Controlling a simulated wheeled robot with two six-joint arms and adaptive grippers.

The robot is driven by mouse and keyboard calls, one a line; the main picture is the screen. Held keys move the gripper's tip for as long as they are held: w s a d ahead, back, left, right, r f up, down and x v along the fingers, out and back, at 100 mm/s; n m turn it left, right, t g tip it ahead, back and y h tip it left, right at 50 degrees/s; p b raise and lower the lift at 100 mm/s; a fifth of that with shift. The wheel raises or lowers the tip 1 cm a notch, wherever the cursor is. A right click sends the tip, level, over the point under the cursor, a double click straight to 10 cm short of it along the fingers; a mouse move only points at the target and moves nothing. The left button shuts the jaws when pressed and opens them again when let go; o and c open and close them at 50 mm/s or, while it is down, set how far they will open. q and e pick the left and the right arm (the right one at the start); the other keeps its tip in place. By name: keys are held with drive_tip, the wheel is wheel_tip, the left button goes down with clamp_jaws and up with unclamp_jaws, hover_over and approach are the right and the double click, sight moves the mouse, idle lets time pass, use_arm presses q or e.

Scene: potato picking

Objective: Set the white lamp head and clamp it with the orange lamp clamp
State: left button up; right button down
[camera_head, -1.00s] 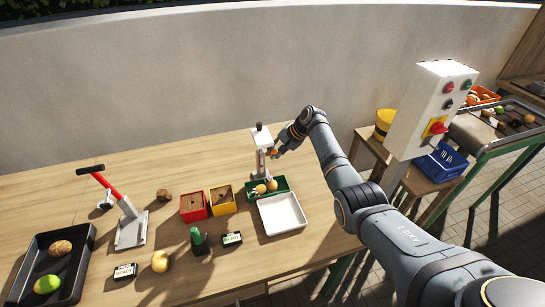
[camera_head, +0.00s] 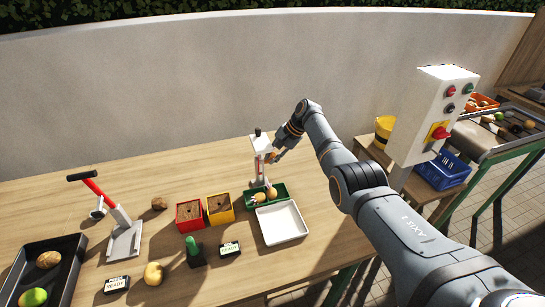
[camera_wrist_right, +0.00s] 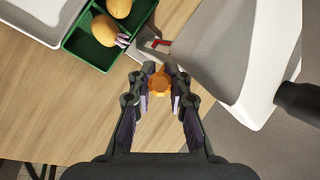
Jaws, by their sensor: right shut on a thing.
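The white lamp head (camera_head: 262,145) stands on its post at the back of the table, with a dark knob on top. In the right wrist view its pale, wide body (camera_wrist_right: 225,45) fills the upper right. The orange lamp clamp (camera_wrist_right: 159,84) is a small knob at the side of the lamp. My right gripper (camera_wrist_right: 159,76) is shut on it, one finger on each side. In the head view the right gripper (camera_head: 274,155) is small beside the lamp, and its fingertips are hard to make out. My left gripper is not in view.
A green tray (camera_head: 282,188) with potatoes sits below the lamp, next to a white tray (camera_head: 300,235). Red (camera_head: 190,225) and yellow (camera_head: 231,218) boxes stand left of it. A red-handled press (camera_head: 124,242) and black tray (camera_head: 72,280) are further left.

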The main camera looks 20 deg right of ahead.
drive_tip(key=c, duration=1.4)
unclamp_jaws()
drive_tip(key=v, duration=1.2)
drive_tip(key=shift+f, duration=0.1)
